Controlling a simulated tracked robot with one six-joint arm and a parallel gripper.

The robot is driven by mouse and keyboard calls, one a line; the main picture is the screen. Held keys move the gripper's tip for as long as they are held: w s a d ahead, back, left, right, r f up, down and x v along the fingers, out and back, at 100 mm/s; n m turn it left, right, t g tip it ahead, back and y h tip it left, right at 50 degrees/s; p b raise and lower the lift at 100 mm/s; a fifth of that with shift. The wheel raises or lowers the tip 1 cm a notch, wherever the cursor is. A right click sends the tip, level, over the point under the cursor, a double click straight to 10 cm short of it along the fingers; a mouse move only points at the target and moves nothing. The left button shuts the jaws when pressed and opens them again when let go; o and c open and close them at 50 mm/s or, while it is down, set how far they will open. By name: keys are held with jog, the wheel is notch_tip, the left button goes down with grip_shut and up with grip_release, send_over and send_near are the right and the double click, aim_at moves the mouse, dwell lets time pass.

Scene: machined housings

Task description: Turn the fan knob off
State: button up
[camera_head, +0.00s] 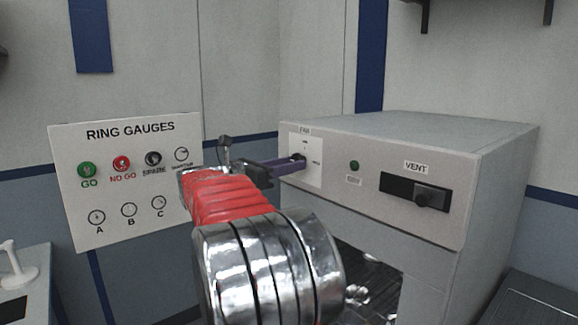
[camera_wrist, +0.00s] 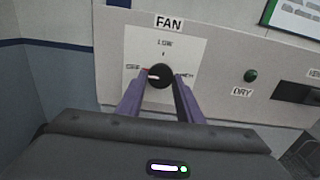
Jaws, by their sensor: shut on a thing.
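The fan knob (camera_wrist: 160,70) is round and black, on a white plate under a FAN label on the front of a grey housing. In the head view the knob (camera_head: 299,157) is partly covered by my gripper (camera_head: 291,166). In the wrist view the two purple fingers of my gripper (camera_wrist: 160,80) are shut on the knob, one on each side. A pale mark on the knob lies toward its left side. LOW is printed above it; the labels at left and right are partly covered and hard to read.
A green DRY lamp (camera_wrist: 250,75) and a VENT slider (camera_head: 430,197) are right of the knob. A RING GAUGES board (camera_head: 130,180) hangs at left. Below the housing front is an open bay (camera_head: 370,262).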

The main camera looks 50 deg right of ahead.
jog(key=o, duration=0.8)
jog(key=shift+w+f, duration=0.1)
jog(key=shift+f, duration=0.15)
jog(key=shift+c, duration=0.2)
jog(key=shift+o, duration=1.3)
jog(key=shift+r, duration=0.15)
jog(key=v, duration=1.3)
jog(key=shift+a, duration=0.35)
